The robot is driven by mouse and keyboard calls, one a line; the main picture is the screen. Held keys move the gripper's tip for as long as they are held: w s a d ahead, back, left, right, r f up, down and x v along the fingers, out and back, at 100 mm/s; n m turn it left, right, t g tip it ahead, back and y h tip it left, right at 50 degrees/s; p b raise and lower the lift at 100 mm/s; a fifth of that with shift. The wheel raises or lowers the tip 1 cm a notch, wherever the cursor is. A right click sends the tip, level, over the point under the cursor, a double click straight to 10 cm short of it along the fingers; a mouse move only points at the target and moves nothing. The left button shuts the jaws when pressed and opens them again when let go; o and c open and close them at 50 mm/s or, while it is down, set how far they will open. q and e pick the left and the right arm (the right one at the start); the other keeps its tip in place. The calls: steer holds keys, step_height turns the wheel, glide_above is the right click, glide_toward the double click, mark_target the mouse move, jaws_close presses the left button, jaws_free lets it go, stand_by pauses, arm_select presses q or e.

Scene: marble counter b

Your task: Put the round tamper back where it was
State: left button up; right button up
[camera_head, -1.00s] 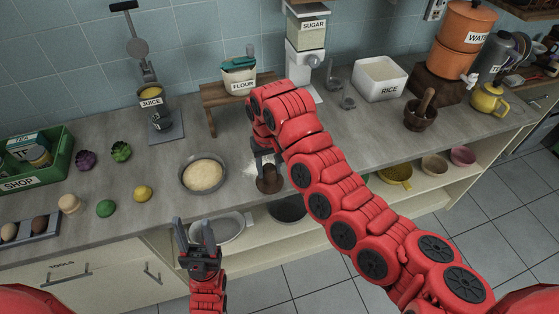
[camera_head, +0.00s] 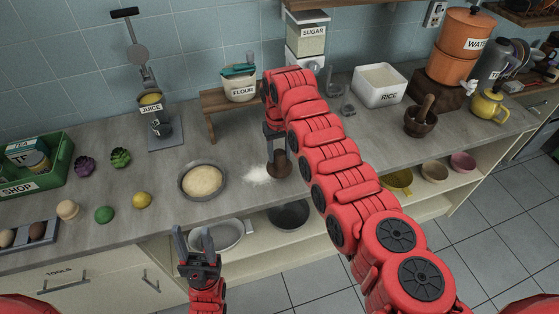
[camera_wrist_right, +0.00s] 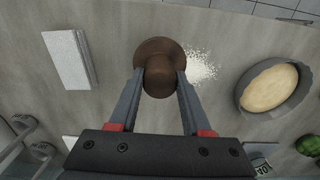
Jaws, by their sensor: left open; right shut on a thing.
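The round tamper (camera_head: 280,168) is a dark brown wooden piece with a wide round base and a narrower handle. My right gripper (camera_head: 274,140) is shut on its handle. In the right wrist view the tamper (camera_wrist_right: 158,70) sits between the two fingertips of my right gripper (camera_wrist_right: 158,84). The tamper looks upright, at or just above the counter; I cannot tell whether it touches. White powder (camera_head: 257,174) lies on the counter just left of it. My left gripper (camera_head: 195,243) is open and empty in front of the counter's edge.
A pan of dough (camera_head: 203,180) stands left of the powder. A flat pale slab (camera_wrist_right: 69,59) lies on the counter in the wrist view. A wooden stand (camera_head: 230,103) with the flour container (camera_head: 240,88) is behind. The rice bin (camera_head: 379,85) and mortar (camera_head: 421,118) stand right.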

mark_target(279, 160)
steer(key=shift+w, duration=0.2)
steer(key=shift+f+p, duration=0.45)
steer(key=shift+p, duration=0.2)
steer(key=shift+f+b, duration=0.35)
steer(key=shift+f, duration=0.95)
steer(key=shift+f, duration=0.15)
steer(key=o, duration=1.2)
